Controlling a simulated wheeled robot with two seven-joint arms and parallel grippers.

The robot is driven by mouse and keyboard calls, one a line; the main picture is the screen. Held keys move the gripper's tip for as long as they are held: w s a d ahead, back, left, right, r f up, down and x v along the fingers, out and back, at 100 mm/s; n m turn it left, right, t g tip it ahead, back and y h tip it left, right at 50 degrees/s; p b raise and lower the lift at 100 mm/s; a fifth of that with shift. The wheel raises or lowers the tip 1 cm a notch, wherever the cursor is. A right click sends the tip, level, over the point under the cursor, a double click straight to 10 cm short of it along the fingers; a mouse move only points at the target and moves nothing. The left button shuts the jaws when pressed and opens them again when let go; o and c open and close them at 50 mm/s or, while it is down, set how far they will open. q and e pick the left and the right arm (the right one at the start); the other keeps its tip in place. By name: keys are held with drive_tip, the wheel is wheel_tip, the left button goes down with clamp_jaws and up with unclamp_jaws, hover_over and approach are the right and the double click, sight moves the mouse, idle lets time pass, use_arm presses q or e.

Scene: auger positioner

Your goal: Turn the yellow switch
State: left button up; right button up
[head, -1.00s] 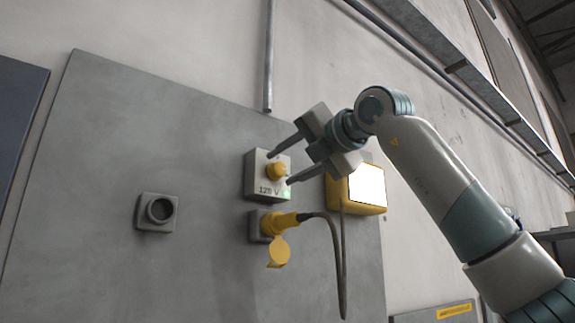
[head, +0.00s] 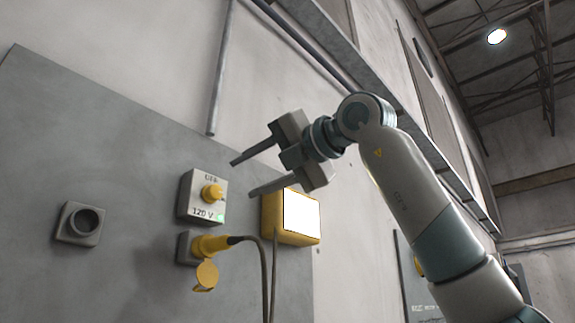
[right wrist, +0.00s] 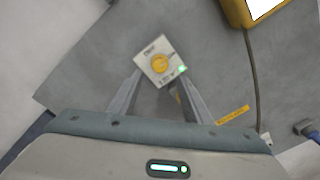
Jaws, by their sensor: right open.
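The yellow switch (head: 212,193) is a round knob on a light grey box marked 120 V (head: 190,207), with a small green light at its lower right. The box is mounted on a grey wall panel. My right gripper (head: 241,177) is open and empty, up and to the right of the switch in the head view, apart from it. In the right wrist view the switch (right wrist: 160,64) lies ahead of and between the two spread fingers (right wrist: 157,85). My left gripper is not in view.
Below the switch box, a yellow plug (head: 212,244) with a hanging cable and an open yellow cap (head: 206,274) sticks out. A yellow box with a white screen (head: 300,213) is at the right. An empty round socket (head: 82,222) is at the left.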

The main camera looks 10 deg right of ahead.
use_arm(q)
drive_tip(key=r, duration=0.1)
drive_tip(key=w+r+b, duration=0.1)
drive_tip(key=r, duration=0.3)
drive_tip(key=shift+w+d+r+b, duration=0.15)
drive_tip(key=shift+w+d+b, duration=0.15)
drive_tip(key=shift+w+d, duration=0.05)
use_arm(e)
drive_tip(key=v, duration=0.8)
drive_tip(key=shift+s+d, duration=0.25)
drive_tip(key=shift+s, duration=0.05)
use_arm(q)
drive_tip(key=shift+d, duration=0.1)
